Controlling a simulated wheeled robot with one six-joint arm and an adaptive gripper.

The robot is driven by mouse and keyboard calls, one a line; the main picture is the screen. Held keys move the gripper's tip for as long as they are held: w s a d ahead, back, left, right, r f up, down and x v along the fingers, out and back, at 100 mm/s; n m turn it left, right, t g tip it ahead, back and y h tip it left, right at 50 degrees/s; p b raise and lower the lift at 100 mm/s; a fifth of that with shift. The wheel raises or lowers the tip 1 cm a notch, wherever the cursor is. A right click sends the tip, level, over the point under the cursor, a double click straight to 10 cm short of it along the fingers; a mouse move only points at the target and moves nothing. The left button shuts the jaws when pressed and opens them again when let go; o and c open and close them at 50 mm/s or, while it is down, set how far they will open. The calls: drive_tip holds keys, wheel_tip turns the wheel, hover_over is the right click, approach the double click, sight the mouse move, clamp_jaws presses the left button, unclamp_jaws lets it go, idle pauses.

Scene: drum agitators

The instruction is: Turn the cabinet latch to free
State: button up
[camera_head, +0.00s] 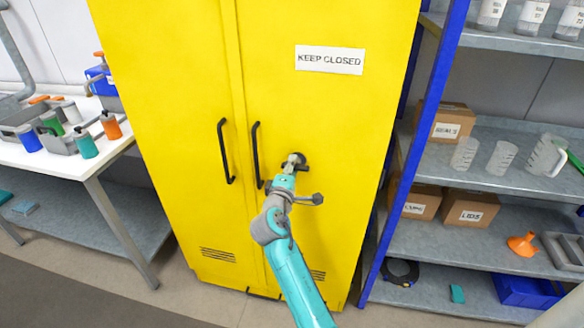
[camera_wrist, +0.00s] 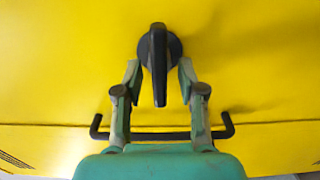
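The yellow cabinet (camera_head: 305,110) has two doors, both shut, and a "KEEP CLOSED" sign on the right one. The latch (camera_wrist: 159,62) is a dark round knob with a raised bar grip. In the wrist view the bar runs up and down the picture. In the head view the latch (camera_head: 298,157) is partly hidden by my gripper (camera_head: 292,166). In the wrist view my gripper (camera_wrist: 159,78) is open, with one finger on each side of the bar. Small gaps show between the fingers and the bar, and nothing is held.
Two black door handles stand left of the latch; the nearer one (camera_head: 256,155) also shows behind my fingers in the wrist view (camera_wrist: 165,135). A blue-framed shelf (camera_head: 410,165) stands close on the right. A white workbench (camera_head: 75,163) stands on the left.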

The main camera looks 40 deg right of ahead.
drive_tip(key=v, duration=1.1)
drive_tip(key=shift+s+a, duration=0.25)
drive_tip(key=s+a+f+t+y, duration=0.2)
drive_tip(key=s+a+f+y, duration=0.3)
drive_tip(key=s+f, duration=0.4)
drive_tip(key=s+a+f+t+y, duration=0.1)
drive_tip(key=s+a+f+y, duration=0.45)
drive_tip(key=s+f, duration=0.4)
drive_tip(key=s+a+r+m+y, duration=0.1)
drive_tip(key=s+a+r+m, duration=0.1)
drive_tip(key=s, duration=0.6)
drive_tip(key=s+a+r+m+y, duration=0.1)
drive_tip(key=s+a+r+m, duration=0.1)
drive_tip(key=s, duration=0.6)
drive_tip(key=s+a+r+m+y, duration=0.1)
drive_tip(key=s+a+r+m, duration=0.1)
drive_tip(key=s, duration=0.6)
drive_tip(key=shift+s+r+m+t+y, duration=0.4)
drive_tip(key=shift+r+m, duration=0.15)
drive_tip(key=shift+m, duration=0.35)
